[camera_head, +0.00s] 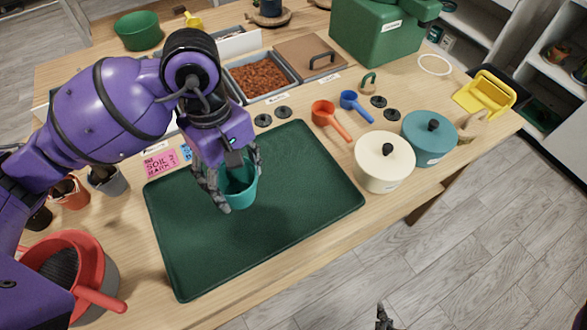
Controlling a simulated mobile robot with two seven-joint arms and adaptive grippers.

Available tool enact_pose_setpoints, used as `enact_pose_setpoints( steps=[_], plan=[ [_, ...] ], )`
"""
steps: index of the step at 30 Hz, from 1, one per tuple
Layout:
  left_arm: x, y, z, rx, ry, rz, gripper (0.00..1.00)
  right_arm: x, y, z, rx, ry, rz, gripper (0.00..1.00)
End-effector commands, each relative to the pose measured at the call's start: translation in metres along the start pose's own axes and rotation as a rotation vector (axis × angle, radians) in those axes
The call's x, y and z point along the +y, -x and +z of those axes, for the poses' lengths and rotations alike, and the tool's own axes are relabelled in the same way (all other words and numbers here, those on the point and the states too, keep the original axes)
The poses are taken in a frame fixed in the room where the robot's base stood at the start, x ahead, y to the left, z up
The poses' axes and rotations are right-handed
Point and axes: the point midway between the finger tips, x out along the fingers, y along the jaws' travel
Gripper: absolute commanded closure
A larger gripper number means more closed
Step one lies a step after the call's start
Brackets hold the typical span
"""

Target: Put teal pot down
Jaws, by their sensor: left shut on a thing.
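The teal pot (241,198) is upright between the fingers of my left gripper (235,179), which is shut on it. It is over the middle of the dark green tray (300,235). I cannot tell whether its base touches the tray. The fingers and wrist hide part of the pot's rim and inside. A dark fingertip of my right gripper (382,318) shows at the bottom edge, in front of the table; the rest of it is out of view.
The tray is otherwise bare. A cream lidded pot (383,168) and a blue lidded pot (430,142) stand to its right, orange (328,116) and blue (354,105) scoops behind. A bark-filled bin (258,78) is behind.

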Motion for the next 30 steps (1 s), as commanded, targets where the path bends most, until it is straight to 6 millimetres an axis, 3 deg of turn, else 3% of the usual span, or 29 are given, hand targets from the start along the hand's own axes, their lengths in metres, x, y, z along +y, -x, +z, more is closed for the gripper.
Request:
enact_pose_setpoints(
  steps=[8,13,26,27,30],
  plan=[
    [-0.011,-0.025,0.013,-0.003,0.0,-0.003,0.63,0.0,0.002,-0.002,0.0,-0.001,0.0,1.0],
    [-0.01,-0.05,0.009,-0.003,0.002,-0.003,0.63,0.0,0.002,0.002,-0.006,0.0,0.0,1.0],
    [-0.01,-0.058,0.007,-0.001,0.0,-0.003,0.63,0.0,0.001,0.008,-0.016,0.001,0.0,1.0],
    [-0.01,-0.058,0.007,-0.001,0.0,-0.003,0.36,0.0,0.001,0.008,-0.016,0.001,0.0,1.0],
    [-0.009,-0.057,0.007,0.0,0.0,-0.002,0.22,0.0,0.001,0.007,-0.014,0.001,0.0,1.0]
  ],
)
